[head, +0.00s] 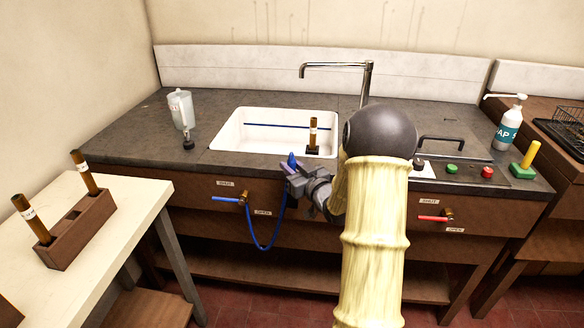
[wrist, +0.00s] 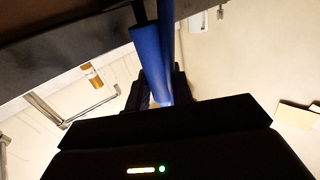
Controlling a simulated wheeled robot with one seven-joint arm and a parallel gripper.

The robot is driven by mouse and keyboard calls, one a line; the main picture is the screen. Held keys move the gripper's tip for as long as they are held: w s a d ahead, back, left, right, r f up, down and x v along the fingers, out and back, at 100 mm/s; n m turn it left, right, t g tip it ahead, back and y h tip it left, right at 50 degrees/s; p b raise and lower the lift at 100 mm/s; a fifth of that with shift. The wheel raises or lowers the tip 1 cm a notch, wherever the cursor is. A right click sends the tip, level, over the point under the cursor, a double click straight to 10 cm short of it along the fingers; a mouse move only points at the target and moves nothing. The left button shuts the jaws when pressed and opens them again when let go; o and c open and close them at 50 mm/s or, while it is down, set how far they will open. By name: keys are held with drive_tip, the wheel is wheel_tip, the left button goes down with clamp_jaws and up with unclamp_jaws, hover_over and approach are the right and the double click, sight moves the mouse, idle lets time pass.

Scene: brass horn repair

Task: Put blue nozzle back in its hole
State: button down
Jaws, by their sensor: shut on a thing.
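The blue nozzle (head: 292,160) stands up from my gripper (head: 298,178) in the head view, just in front of the sink's front edge. In the wrist view the blue nozzle (wrist: 149,62) runs between the two dark fingers of my gripper (wrist: 160,88), which is shut on it. A blue hose (head: 264,247) hangs in a loop below the gripper, up to the blue-handled valve (head: 228,199) on the counter front. I cannot make out the nozzle's hole; my arm covers part of the counter to the right.
The white sink (head: 225,136) holds a brown, labelled tube (head: 313,131) in a dark base. A clear jug (head: 181,108) stands left of it. At right are a red-handled valve (head: 434,218), buttons and a soap bottle (head: 507,124). A pale table (head: 120,215) stands at left.

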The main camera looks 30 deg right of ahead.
drive_tip(key=shift+f+b, duration=1.5)
drive_tip(key=shift+f, duration=0.35)
drive_tip(key=c, duration=1.1)
unclamp_jaws()
drive_tip(key=shift+r, duration=0.1)
drive_tip(key=shift+c, duration=0.2)
drive_tip(key=shift+s+d, duration=0.1)
drive_tip(key=shift+d, duration=0.05)
